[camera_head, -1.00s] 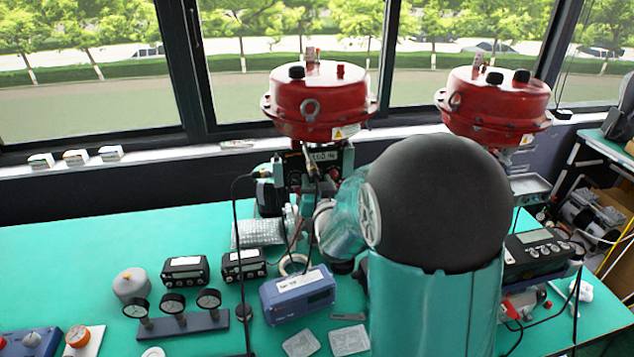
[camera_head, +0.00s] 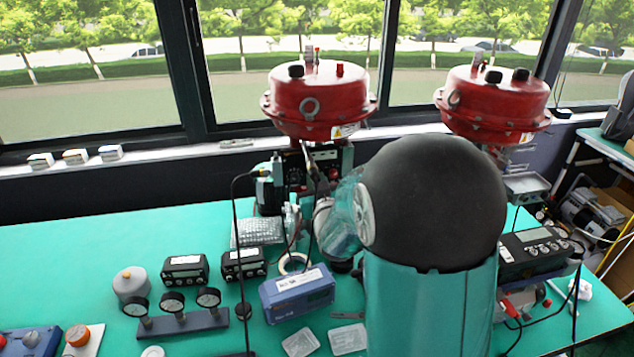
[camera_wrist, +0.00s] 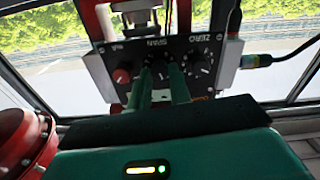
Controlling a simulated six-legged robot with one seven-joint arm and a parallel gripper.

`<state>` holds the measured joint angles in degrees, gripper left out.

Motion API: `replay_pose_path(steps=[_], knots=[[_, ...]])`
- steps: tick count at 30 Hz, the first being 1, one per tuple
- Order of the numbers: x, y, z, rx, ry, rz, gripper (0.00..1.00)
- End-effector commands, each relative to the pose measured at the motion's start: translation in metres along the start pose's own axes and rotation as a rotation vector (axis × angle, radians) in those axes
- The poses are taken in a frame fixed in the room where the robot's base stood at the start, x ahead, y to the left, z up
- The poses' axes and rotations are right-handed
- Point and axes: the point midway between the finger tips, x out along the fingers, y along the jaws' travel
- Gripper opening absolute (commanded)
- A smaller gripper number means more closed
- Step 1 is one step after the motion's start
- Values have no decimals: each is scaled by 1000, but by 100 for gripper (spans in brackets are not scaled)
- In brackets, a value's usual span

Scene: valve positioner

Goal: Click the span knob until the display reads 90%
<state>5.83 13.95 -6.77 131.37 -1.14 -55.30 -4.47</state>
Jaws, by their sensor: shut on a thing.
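In the wrist view the dark positioner panel (camera_wrist: 205,52) shows upside down, with the SPAN label (camera_wrist: 156,42) near the middle and the ZERO label to its right. My gripper (camera_wrist: 161,72) has its two green fingers at the span knob (camera_wrist: 160,70), one on each side, and is shut on it. The fingers partly cover the knob. A red knob (camera_wrist: 121,75) sits to the left and the zero knob (camera_wrist: 195,68) to the right. In the head view my arm hides the gripper's fingertips. No percentage can be read in either view.
Two red actuators (camera_head: 318,102) stand above the bench by the window. A blue box (camera_head: 297,296), pressure gauges (camera_head: 173,304) and small black meters (camera_head: 185,271) lie on the teal bench (camera_head: 60,262). Cables (camera_head: 238,240) hang near the positioner.

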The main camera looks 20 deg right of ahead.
Motion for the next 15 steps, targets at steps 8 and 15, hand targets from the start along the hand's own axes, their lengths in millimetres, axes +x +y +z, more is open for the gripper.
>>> replay_pose_path(steps=[8,15], knots=[[-1,-1,2,-167,-3,-2,0],[-1,0,2,-238,-4,-1,0]])
